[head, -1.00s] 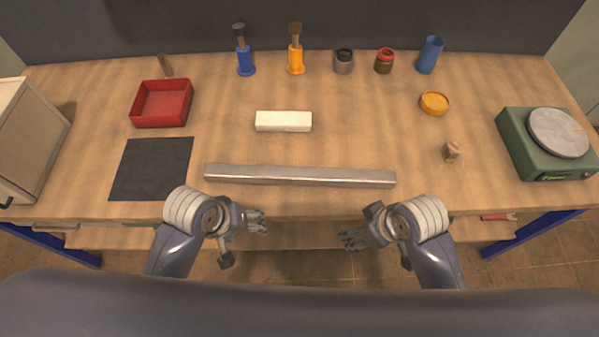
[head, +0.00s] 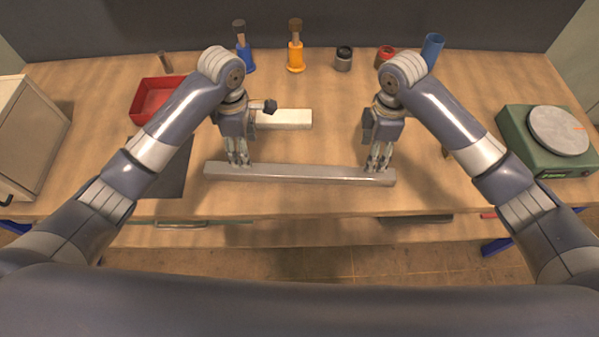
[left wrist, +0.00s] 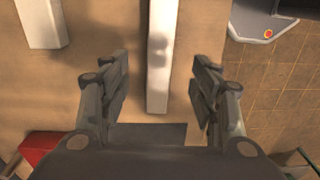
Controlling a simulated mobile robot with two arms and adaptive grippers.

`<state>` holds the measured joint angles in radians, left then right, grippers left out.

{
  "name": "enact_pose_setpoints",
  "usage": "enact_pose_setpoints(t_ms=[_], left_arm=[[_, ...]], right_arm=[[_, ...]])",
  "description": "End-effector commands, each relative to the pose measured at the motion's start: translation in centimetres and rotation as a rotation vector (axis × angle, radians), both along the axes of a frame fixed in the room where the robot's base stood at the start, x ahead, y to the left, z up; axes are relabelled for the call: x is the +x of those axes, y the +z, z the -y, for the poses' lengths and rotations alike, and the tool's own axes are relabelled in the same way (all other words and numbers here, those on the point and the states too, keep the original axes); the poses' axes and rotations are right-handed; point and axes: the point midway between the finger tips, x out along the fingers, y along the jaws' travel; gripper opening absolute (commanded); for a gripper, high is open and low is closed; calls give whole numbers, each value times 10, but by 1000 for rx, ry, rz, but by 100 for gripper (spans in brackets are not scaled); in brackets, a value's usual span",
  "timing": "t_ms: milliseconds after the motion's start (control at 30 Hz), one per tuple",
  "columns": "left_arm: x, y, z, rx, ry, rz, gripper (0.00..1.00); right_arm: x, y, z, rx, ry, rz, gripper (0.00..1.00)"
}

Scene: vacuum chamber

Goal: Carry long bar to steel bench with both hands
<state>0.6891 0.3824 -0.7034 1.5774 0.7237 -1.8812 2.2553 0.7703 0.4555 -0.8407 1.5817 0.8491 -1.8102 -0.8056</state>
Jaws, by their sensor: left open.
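The long bar (head: 305,174) is a grey metal bar lying flat on the wooden table, left to right near its front edge. My left gripper (head: 240,163) points down over the bar's left part. In the left wrist view the bar (left wrist: 157,95) runs between its two open fingers, with gaps on both sides. My right gripper (head: 379,168) points down over the bar's right end, its fingers apart; whether they touch the bar is unclear. No steel bench is identifiable in these views.
A white block (head: 285,119) lies just behind the bar. A dark mat (head: 170,180) and red tray (head: 150,95) are at left, partly behind my left arm. A green scale (head: 540,150) stands at right. Bottles and jars line the back. The wooden table (head: 310,210) is clear before the bar.

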Motion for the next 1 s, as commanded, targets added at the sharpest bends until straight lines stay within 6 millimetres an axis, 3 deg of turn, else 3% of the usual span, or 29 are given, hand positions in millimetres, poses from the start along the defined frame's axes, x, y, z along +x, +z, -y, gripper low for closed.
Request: enact_pose_setpoints(t_ms=[367, 800, 1000], left_arm=[[0, -5, 0, -1, 1, 0, 57], [-1, -76, 0, 0, 1, -2, 57], [0, -100, 0, 0, 0, 0, 57]], right_arm=[[0, -5, 0, 0, -1, -2, 57], [-1, -75, 0, 0, -2, -4, 57], [-1, -100, 0, 0, -1, -2, 57]])
